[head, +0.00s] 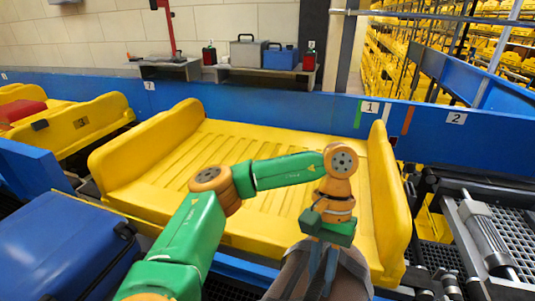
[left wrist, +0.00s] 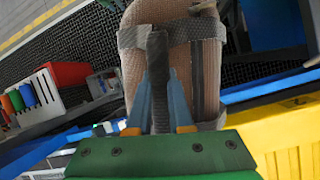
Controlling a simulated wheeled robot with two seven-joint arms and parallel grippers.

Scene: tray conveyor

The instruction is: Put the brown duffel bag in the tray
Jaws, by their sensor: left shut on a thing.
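The brown duffel bag (left wrist: 183,50) with grey straps fills the middle of the left wrist view; its top also shows at the bottom of the head view (head: 350,282). My left gripper (left wrist: 160,85) is shut on the bag's dark handle. In the head view my left gripper (head: 322,262) points down over the bag, at the near edge of the yellow tray. The tray (head: 270,150) is wide and empty, with raised ends at left and right. The bag is on the near side of the tray; its lower part is out of the head view. My right gripper is not in view.
A blue suitcase (head: 62,246) lies at the lower left. Another yellow tray (head: 85,122) with a red item (head: 22,110) stands at the left. A blue wall (head: 260,103) runs behind the trays. Rollers and grating (head: 485,235) are at the right.

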